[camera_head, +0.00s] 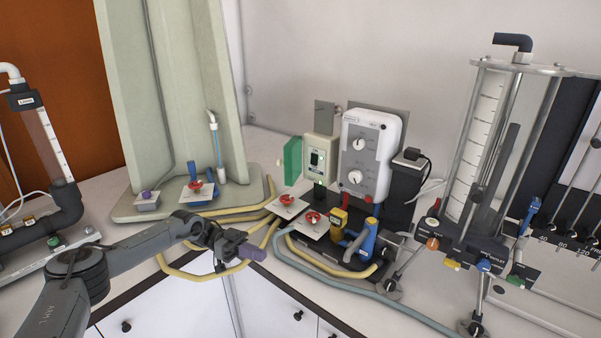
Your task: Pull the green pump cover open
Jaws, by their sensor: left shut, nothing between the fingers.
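The green pump cover (292,160) is a small flat panel at the left side of the beige pump box (327,150) on the corner of the bench. It stands turned out from the box, with a small pale knob on its left face. The box front, with its dark switch panel, shows uncovered. My left gripper (254,252) is shut and empty, with purple fingertips. It is in front of and below the cover, near the bench's front edge, apart from the cover. My right gripper is not in view.
A white control box (371,155) with two dials stands right of the pump box. Red valves, a yellow fitting and a blue fitting (364,240) crowd the bench before it. Yellow hoses (215,274) run near my left gripper. A glass column (482,130) stands at right.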

